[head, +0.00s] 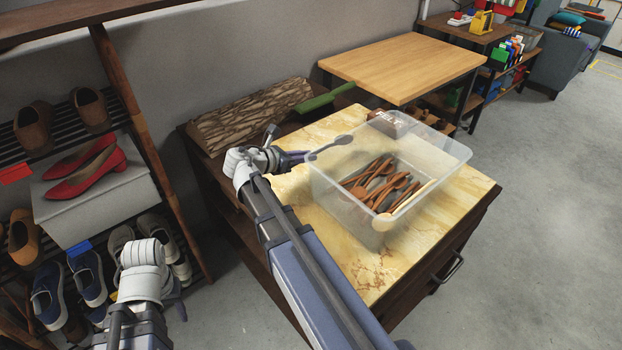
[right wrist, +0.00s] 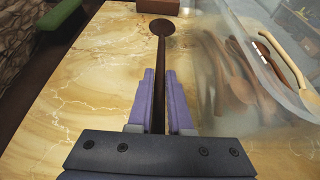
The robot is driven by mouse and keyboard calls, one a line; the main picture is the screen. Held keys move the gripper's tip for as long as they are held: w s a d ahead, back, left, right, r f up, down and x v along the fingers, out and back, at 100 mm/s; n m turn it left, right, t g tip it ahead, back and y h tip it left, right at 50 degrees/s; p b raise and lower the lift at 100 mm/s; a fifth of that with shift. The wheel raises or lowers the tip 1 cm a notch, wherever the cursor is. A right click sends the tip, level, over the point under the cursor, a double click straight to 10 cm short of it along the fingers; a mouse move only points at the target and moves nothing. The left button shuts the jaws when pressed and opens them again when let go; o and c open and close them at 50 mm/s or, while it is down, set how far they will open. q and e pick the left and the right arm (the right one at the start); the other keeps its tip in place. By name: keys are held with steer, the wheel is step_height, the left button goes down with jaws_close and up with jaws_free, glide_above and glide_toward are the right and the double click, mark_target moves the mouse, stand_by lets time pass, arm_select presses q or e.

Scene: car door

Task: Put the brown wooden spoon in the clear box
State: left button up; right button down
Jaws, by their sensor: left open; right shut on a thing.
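The brown wooden spoon (right wrist: 161,60) is gripped by the handle in my right gripper (right wrist: 160,85), its bowl pointing away. In the head view the spoon (head: 332,146) looks greyish and overlaps the left rim of the clear box (head: 395,225). In the right wrist view it hangs above the marble top, beside the box, not inside it. The box stands on the marble-topped cabinet and holds several brown wooden spoons and a paler one. My right gripper in the head view (head: 296,156) is just left of the box. My left gripper (head: 174,290) is open, low at the left by the shoe rack.
The marble top (head: 375,275) has bare room left and in front of the box. A bark-textured block (head: 250,115) and a green object (head: 325,97) lie behind it. A small brown block (head: 392,121) sits behind the box. A shoe rack (head: 130,100) stands left.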

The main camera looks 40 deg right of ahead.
arm_select(q)
step_height(320, 180, down, 2)
steer(key=shift+f+b, duration=0.1)
steer(key=shift+b, duration=0.35)
arm_select(e)
step_height(320, 180, down, 2)
arm_select(q)
step_height(320, 180, down, 4)
steer(key=b, duration=0.3)
steer(key=shift+r+b, duration=0.25)
steer(key=shift+b, duration=0.05)
arm_select(e)
step_height(320, 180, down, 4)
steer(key=shift+r, duration=0.2)
steer(key=shift+f, duration=0.2)
steer(key=c, duration=0.8)
jaws_free()
steer(key=shift+c, duration=0.2)
arm_select(q)
steer(key=shift+f, duration=0.15)
arm_select(e)
steer(key=shift+r, duration=0.1)
